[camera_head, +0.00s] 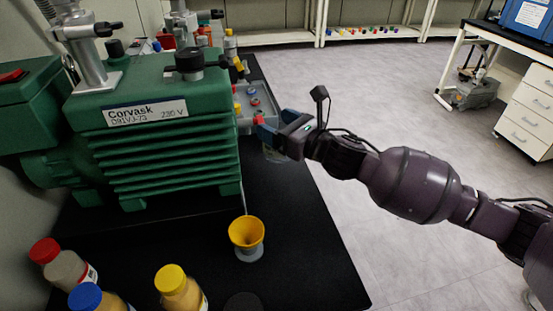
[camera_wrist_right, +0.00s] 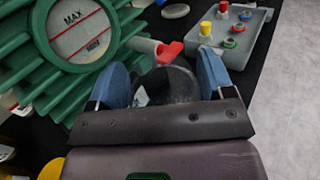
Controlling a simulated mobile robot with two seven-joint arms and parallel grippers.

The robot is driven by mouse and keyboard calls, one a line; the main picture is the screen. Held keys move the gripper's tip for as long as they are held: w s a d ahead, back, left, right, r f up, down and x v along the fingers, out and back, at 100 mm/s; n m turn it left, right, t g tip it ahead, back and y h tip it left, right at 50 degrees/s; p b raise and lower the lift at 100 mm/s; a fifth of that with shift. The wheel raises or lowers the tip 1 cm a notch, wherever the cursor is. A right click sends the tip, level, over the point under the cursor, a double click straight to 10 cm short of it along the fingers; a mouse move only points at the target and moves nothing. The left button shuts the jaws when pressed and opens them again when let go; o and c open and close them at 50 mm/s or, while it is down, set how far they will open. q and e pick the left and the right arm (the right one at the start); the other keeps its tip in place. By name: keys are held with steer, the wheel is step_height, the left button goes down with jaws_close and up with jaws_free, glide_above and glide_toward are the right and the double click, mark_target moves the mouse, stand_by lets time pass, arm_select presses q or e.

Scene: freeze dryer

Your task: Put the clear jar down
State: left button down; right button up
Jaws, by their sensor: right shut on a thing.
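My right gripper (camera_head: 278,130) reaches in from the right, beside the green pump, over the right edge of the black bench. Its blue fingers are shut on the clear jar (camera_head: 272,155), which shows only partly below them in the head view. In the right wrist view the clear jar (camera_wrist_right: 170,86) sits between the two blue fingers, see-through and dark, with a pale label patch at its left. I cannot tell whether its base touches the bench. My left gripper is not in view.
The green pump (camera_head: 160,140) stands close to the left. A grey tray (camera_wrist_right: 262,30) with coloured pieces lies just beyond the jar. A yellow funnel (camera_head: 246,232) and several capped bottles (camera_head: 180,290) stand at the front. Bare black bench (camera_head: 300,240) lies right of the funnel.

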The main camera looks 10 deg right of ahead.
mark_target(278, 157)
step_height(278, 157, down, 5)
steer(key=shift+w+r+b, duration=0.1)
steer(key=shift+b, duration=0.45)
steer(key=shift+f+b, duration=0.7)
steer(key=shift+f, duration=1.7)
steer(key=shift+r, duration=0.2)
steer(key=shift+f, duration=0.2)
steer(key=o, duration=0.9)
